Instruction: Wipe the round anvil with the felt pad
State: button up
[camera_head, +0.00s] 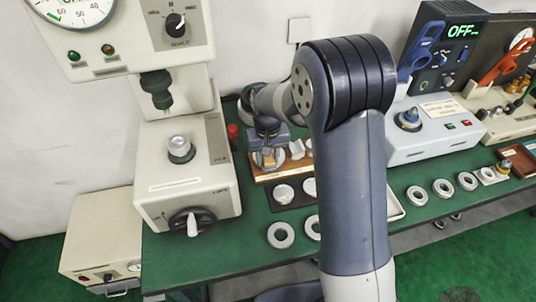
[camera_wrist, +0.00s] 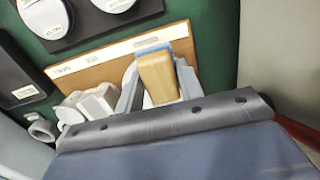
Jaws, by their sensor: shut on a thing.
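The round anvil (camera_head: 180,148) is a small metal disc on top of the cream press base at the left in the head view. The felt pad (camera_wrist: 158,80) has a pale wooden grip with a blue layer at its far end. My gripper (camera_wrist: 157,88) is shut on the wooden grip, one finger on each side. In the head view my gripper (camera_head: 268,160) is over the wooden board, to the right of the anvil and apart from it. I cannot tell whether the pad touches the board.
The wooden board (camera_wrist: 100,66) also carries white blocks (camera_wrist: 98,102). A dark tray with pale discs (camera_head: 284,194) lies in front. Bearing rings (camera_head: 281,235) lie on the green bench. The press head (camera_head: 157,90) hangs above the anvil.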

jog(key=shift+w+d+r+p, duration=0.1)
jog(key=shift+w+d+p, duration=0.15)
jog(key=shift+w, duration=0.7)
jog(key=shift+w+d+r+p, duration=0.1)
jog(key=shift+w+d+p, duration=0.1)
jog(key=shift+w, duration=0.75)
jog(key=shift+w+d+f+p, duration=0.1)
jog(key=shift+w+d+p, duration=0.1)
jog(key=shift+w, duration=0.55)
jog(key=shift+w+d+f+p, duration=0.1)
jog(key=shift+w+d, duration=0.05)
jog(key=shift+w, duration=0.55)
jog(key=shift+r, duration=0.1)
jog(key=shift+r+p, duration=2)
jog(key=shift+r, duration=0.95)
notch_tip(320, 180, up, 3)
jog(key=shift+p, duration=1)
jog(key=shift+f, duration=0.1)
jog(key=shift+a+f+b, duration=0.15)
jog(key=shift+f+b, duration=1)
jog(key=shift+f, duration=0.6)
jog(key=shift+a+f+b, duration=0.15)
jog(key=shift+f+b, duration=0.95)
jog(key=shift+f, duration=0.6)
